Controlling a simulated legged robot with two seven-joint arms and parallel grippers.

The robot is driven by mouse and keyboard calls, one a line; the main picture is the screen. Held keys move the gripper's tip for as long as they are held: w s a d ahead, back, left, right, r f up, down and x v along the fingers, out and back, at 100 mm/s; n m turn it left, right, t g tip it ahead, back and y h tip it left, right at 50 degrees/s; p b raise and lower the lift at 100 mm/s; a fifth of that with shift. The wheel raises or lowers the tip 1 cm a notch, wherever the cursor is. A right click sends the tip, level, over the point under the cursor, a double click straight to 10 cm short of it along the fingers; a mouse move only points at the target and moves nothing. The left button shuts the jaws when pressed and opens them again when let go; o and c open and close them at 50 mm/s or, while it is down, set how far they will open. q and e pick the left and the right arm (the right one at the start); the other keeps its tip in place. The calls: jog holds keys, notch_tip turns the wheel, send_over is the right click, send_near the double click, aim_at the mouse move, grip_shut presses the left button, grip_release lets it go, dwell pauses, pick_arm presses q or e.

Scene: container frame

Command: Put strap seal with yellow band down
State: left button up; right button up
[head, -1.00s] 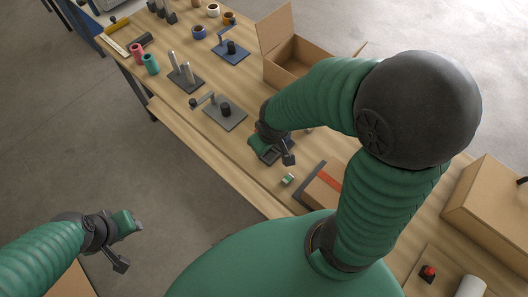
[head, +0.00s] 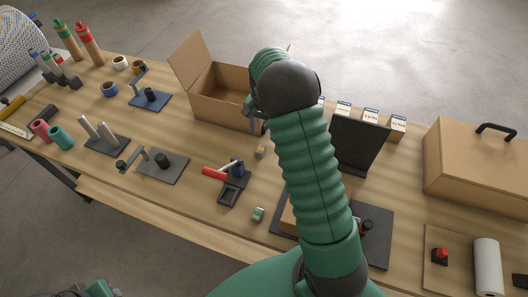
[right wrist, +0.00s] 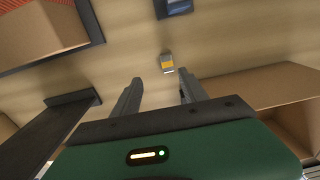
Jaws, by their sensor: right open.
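The strap seal with yellow band (head: 261,148) is a small metal clip lying on the wooden table, between the tool with the red handle and my right arm. In the right wrist view the seal (right wrist: 167,62) lies on the tabletop, just beyond the fingertips and in line with the gap between them. My right gripper (right wrist: 158,86) is open, with nothing between its fingers. In the head view it is mostly hidden behind my arm, near the open carton. My left gripper (head: 100,289) shows only partly at the bottom left edge; its fingers are not clear.
A seal with a green band (head: 258,214) lies nearer the front edge. The red-handled tool (head: 214,174) stands left of the yellow-banded seal. An open carton (head: 215,97) is behind. A dark upright panel (head: 357,147) and a closed carton (head: 475,165) stand to the right.

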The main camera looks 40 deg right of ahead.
send_over(260, 150)
notch_tip(260, 150, down, 8)
jog(key=shift+a+r, duration=0.1)
jog(key=shift+r, duration=0.15)
jog(key=f+p, duration=0.1)
jog(key=f, duration=0.1)
jog(key=f+p, duration=0.1)
jog(key=f, duration=0.1)
jog(key=shift+s+d+f, duration=0.15)
jog(key=shift+d+f, duration=0.05)
jog(key=shift+f, duration=0.05)
jog(key=shift+w+f, duration=0.2)
jog(key=shift+f, duration=0.05)
jog(key=shift+a, duration=0.15)
jog(key=c, duration=0.4)
jog(key=shift+s+r, duration=0.1)
jog(key=shift+r, duration=0.05)
jog(key=c, duration=0.4)
pick_arm(q)
jog(key=shift+w+a+r, duration=0.1)
jog(key=shift+w+r, duration=0.4)
jog(key=shift+r, duration=0.2)
pick_arm(e)
grip_shut()
